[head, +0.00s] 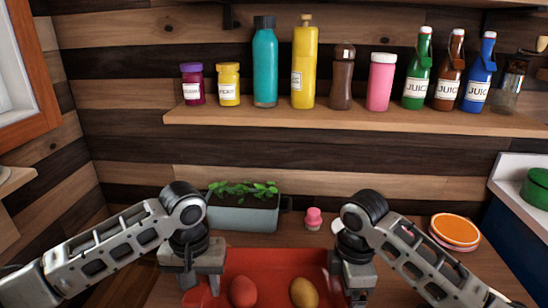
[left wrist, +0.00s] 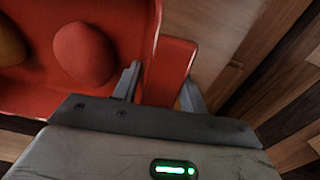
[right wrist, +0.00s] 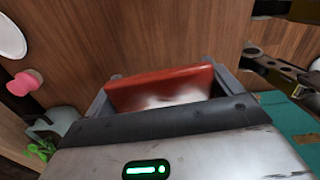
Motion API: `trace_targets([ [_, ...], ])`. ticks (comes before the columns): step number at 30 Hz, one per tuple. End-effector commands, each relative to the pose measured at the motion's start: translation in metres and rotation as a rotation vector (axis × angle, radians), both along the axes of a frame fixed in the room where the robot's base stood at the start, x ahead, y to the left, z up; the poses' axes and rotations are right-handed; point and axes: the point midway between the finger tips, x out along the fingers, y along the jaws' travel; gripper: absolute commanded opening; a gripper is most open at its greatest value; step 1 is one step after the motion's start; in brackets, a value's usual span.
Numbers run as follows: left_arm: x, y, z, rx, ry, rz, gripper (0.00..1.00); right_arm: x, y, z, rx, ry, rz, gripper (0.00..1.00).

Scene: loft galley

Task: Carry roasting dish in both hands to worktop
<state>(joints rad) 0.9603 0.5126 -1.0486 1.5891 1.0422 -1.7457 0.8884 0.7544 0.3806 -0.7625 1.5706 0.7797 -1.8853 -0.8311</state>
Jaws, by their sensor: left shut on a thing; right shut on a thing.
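The red roasting dish (head: 262,262) is low in the middle of the head view, cut off by the bottom edge. It holds a red round item (head: 243,292) and a yellow-brown one (head: 304,292). My left gripper (head: 200,290) is shut on the dish's left end; the left wrist view shows the red handle (left wrist: 176,62) between its fingers. My right gripper (head: 357,292) is shut on the right end, with red dish edge (right wrist: 160,88) between its fingers in the right wrist view. The wooden worktop (head: 285,240) lies behind the dish. I cannot tell whether the dish touches it.
A grey planter with green leaves (head: 243,216) stands behind the dish. A small pink item (head: 313,217) is right of it. Orange-topped plates (head: 455,231) sit at right. A wall shelf (head: 340,119) with several bottles and jars runs above. A green pot (head: 537,187) is at far right.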

Motion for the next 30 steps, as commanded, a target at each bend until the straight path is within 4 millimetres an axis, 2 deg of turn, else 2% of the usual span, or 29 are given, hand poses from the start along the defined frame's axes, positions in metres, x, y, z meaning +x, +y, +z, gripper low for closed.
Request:
trace_targets([
  [1, 0.000, -0.001, 0.008, -0.001, -0.005, -0.001, 0.00, 0.001, 0.001, 0.010, 0.004, -0.006, 0.002, 0.43],
  [18, -0.006, -0.001, 0.080, -0.001, -0.004, -0.001, 0.00, -0.005, 0.000, 0.081, 0.001, -0.008, 0.003, 0.43],
  [24, -0.008, -0.001, 0.096, 0.000, -0.002, 0.000, 0.00, -0.007, 0.001, 0.098, 0.004, -0.007, 0.004, 0.43],
  [30, -0.008, -0.001, 0.103, 0.000, -0.001, -0.001, 0.00, -0.008, 0.002, 0.104, 0.005, -0.005, 0.005, 0.43],
])
